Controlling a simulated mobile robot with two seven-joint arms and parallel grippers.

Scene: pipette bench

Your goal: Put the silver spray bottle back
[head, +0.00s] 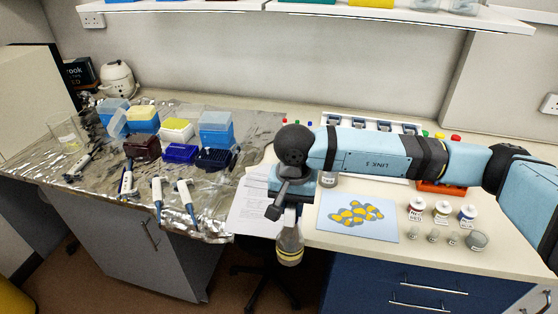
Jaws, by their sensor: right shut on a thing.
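My right arm reaches in from the right in the head view. My right gripper (291,212) points down and is shut on a bottle, the silver spray bottle (290,248), by its top. The bottle is greyish with a yellow band near its base and hangs about upright. In the picture it shows just past the front edge of the bench, over the dark chair and floor. The gripper hides the bottle's top. My left gripper is not in view.
A blue mat with yellow shapes (357,217) lies right of the bottle. Small labelled jars (441,212) and cups stand further right. Papers (255,205) lie behind left. Pipettes (187,198) and tip boxes (216,130) crowd the foil-covered bench (262,128) at left.

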